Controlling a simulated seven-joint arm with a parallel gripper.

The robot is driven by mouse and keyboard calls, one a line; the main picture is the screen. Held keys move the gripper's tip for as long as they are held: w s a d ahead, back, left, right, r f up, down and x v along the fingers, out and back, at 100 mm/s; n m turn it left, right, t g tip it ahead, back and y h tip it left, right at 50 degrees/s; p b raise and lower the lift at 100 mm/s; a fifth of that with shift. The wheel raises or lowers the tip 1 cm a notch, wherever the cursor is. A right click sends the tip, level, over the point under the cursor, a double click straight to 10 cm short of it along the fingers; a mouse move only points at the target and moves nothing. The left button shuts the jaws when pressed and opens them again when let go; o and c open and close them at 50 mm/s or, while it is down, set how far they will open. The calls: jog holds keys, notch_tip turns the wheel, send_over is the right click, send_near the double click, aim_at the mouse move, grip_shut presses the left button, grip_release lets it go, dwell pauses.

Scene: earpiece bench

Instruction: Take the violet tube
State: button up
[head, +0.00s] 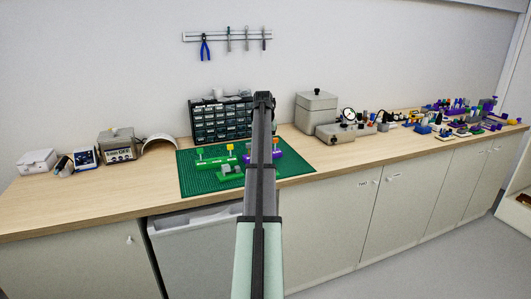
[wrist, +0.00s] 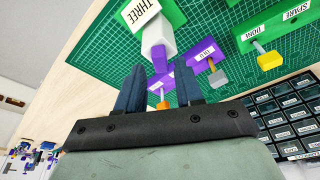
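A short violet tube (wrist: 159,62) shows in the wrist view at the end of a pale block (wrist: 158,38), which sits on a green stand labelled THREE (wrist: 143,12). The tube lies between the fingertips of my gripper (wrist: 160,70), which is open, with a finger to each side. I see no contact between the fingers and the tube. Behind it lies a violet stand (wrist: 198,66) with an OLD label, partly hidden by a finger. In the head view my arm hides the gripper's fingers and part of the violet stand (head: 275,155).
A green stand (wrist: 275,28) labelled SPARE and DONE stands on the green mat (head: 200,180). A dark drawer cabinet (head: 210,122) is at the back. Grey boxes (head: 317,108) stand right of the mat. Small coloured parts (head: 465,115) crowd the far right of the bench.

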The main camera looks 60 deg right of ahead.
jog(key=shift+x, duration=1.35)
grip_shut()
jog(key=shift+d+v, duration=0.2)
jog(key=shift+v, duration=0.6)
jog(key=shift+d+v, duration=0.15)
jog(key=shift+v, duration=0.6)
dwell(0.4)
jog(key=shift+w+r, duration=0.15)
jog(key=shift+r, duration=2.4)
